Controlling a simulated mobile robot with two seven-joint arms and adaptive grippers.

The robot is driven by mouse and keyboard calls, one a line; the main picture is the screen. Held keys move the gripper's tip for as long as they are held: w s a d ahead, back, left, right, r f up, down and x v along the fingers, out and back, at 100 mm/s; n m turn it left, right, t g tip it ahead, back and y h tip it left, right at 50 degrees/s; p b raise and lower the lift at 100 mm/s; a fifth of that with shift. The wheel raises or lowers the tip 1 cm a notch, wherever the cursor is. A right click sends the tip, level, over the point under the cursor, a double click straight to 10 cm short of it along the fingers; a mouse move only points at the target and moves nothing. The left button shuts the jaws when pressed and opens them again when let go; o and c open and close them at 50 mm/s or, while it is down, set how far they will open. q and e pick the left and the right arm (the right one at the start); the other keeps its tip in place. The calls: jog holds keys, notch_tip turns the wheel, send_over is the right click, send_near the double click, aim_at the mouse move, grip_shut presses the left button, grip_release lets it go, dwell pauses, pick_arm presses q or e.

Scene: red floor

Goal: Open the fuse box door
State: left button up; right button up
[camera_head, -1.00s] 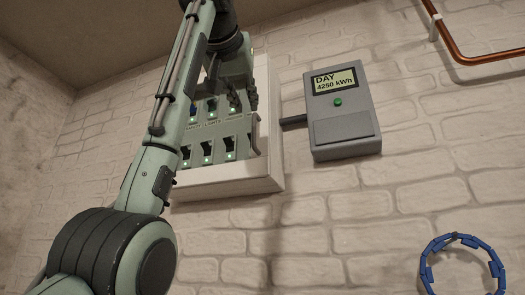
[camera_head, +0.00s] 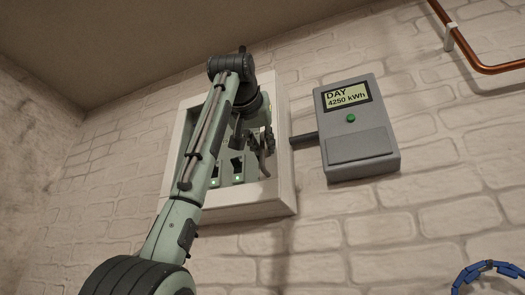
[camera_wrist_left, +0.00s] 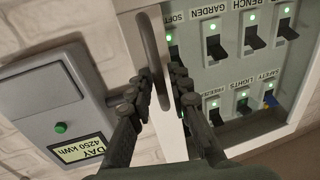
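The fuse box (camera_head: 285,150) is a white frame on the brick wall with rows of black switches and green lights inside. Its front appears closed, with a curved grey door handle (camera_head: 263,165) on its right side. The handle (camera_wrist_left: 150,40) stands upright in the wrist view. My left gripper (camera_head: 262,142) is at the handle; in the wrist view its fingers (camera_wrist_left: 162,78) are parted on either side of the handle's lower part, with a narrow gap. Contact is not clear. My left arm hides the left part of the box. My right gripper is not in view.
A grey meter (camera_head: 357,128) reading "DAY 4250 kWh" hangs just right of the box, joined by a dark conduit (camera_head: 304,139). A copper pipe (camera_head: 470,55) is at the upper right. A blue ring (camera_head: 485,272) shows at the lower right.

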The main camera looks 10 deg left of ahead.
pick_arm(q)
jog(key=shift+c, duration=0.5)
grip_shut()
